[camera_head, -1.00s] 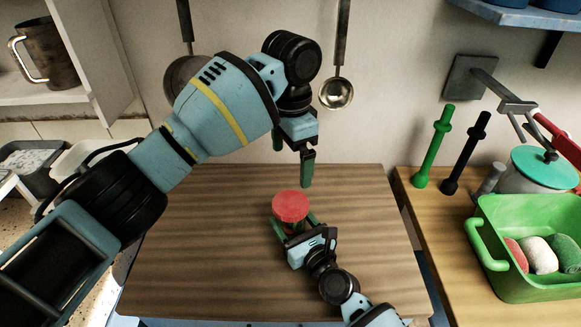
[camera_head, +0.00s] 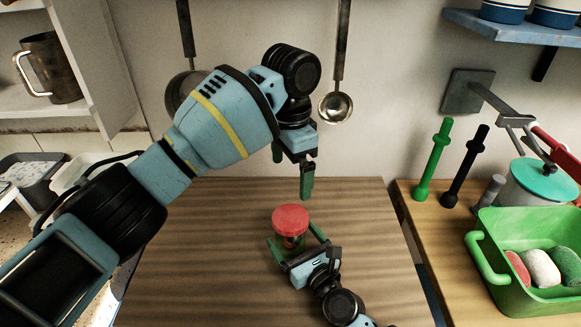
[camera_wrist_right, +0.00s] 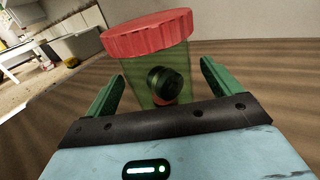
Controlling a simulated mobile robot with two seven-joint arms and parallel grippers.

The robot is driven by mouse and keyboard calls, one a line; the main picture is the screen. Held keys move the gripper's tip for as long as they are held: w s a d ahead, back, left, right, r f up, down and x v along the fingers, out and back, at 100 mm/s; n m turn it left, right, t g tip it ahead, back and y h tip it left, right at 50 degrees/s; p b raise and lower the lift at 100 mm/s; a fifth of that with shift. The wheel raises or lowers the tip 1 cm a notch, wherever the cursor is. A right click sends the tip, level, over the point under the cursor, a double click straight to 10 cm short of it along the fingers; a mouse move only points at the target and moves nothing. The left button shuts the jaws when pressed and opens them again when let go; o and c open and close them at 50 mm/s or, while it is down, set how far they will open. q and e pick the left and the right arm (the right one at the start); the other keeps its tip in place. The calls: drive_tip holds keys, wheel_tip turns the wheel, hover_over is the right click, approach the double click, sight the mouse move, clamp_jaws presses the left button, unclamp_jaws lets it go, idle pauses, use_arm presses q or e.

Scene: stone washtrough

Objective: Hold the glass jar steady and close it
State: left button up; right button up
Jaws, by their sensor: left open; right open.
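The glass jar (camera_wrist_right: 142,80) stands upright on the wooden table with a red lid (camera_head: 290,217) on its top. In the right wrist view the red lid (camera_wrist_right: 147,34) covers the mouth; whether it is tight cannot be told. Something dark and orange shows through the glass. My right gripper (camera_head: 296,241) is open, its green fingers spread on either side of the jar's near side, apart from the glass. It also shows in the wrist view (camera_wrist_right: 157,84). My left gripper (camera_head: 292,168) is open and empty, pointing down above the table behind the jar.
The wooden table (camera_head: 200,260) is otherwise clear. On the right counter stand a green tub (camera_head: 530,280) with rolled cloths, a teal-lidded pot (camera_head: 540,182), and green and black pegs (camera_head: 433,160). A ladle (camera_head: 336,105) and a pan (camera_head: 182,92) hang on the wall behind.

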drive_tip(key=v, duration=0.6)
drive_tip(key=shift+s+d, duration=0.15)
drive_tip(key=shift+s, duration=0.1)
